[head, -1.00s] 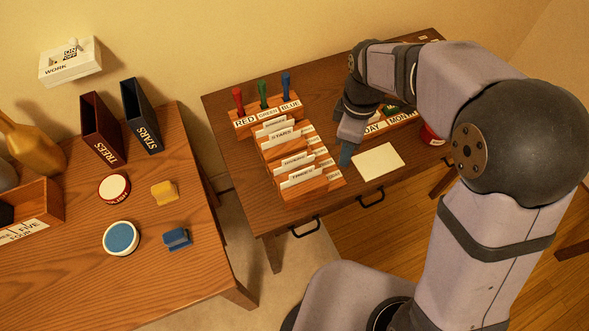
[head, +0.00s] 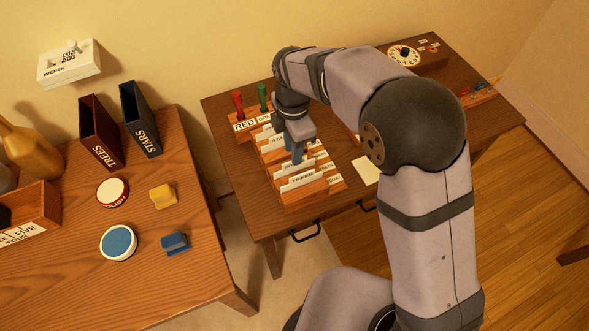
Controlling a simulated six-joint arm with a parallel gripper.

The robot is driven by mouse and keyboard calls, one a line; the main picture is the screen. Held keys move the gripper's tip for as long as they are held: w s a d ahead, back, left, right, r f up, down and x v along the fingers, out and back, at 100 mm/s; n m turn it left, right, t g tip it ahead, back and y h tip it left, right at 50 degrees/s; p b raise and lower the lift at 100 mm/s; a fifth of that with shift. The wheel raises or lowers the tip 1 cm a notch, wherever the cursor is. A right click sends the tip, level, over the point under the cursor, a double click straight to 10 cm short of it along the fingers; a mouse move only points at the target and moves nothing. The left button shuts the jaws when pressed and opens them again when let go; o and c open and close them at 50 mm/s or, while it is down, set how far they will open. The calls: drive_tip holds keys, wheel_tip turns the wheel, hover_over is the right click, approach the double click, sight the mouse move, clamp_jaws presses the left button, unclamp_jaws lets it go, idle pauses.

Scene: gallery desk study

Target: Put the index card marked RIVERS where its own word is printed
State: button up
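A stepped wooden card rack (head: 290,196) stands on the far desk, with several white index cards upright in it. The front card (head: 302,178) seems to read TREES, and one behind starts with STA. I cannot make out RIVERS on any card. Small printed labels (head: 334,180) run along the rack's right side, too small to read surely. My gripper (head: 298,158) points down over the middle of the rack, its blue fingertips among or just above the cards. It hides part of the rack. Whether it is open, or touches a card, I cannot tell.
Red (head: 238,104) and green (head: 263,98) handles stand behind the rack. A blank white sheet (head: 366,170) lies right of it, partly behind my arm. A dial (head: 404,54) sits at the far right. The left table holds TREES (head: 100,132) and STARS (head: 141,118) boxes.

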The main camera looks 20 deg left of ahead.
sight(295, 171)
drive_tip(key=shift+d+f, duration=0.1)
drive_tip(key=shift+f, duration=0.4)
drive_tip(key=shift+s+d+f+p, duration=0.1)
drive_tip(key=shift+f+p, duration=0.65)
drive_tip(key=shift+f, duration=1.35)
clamp_jaws()
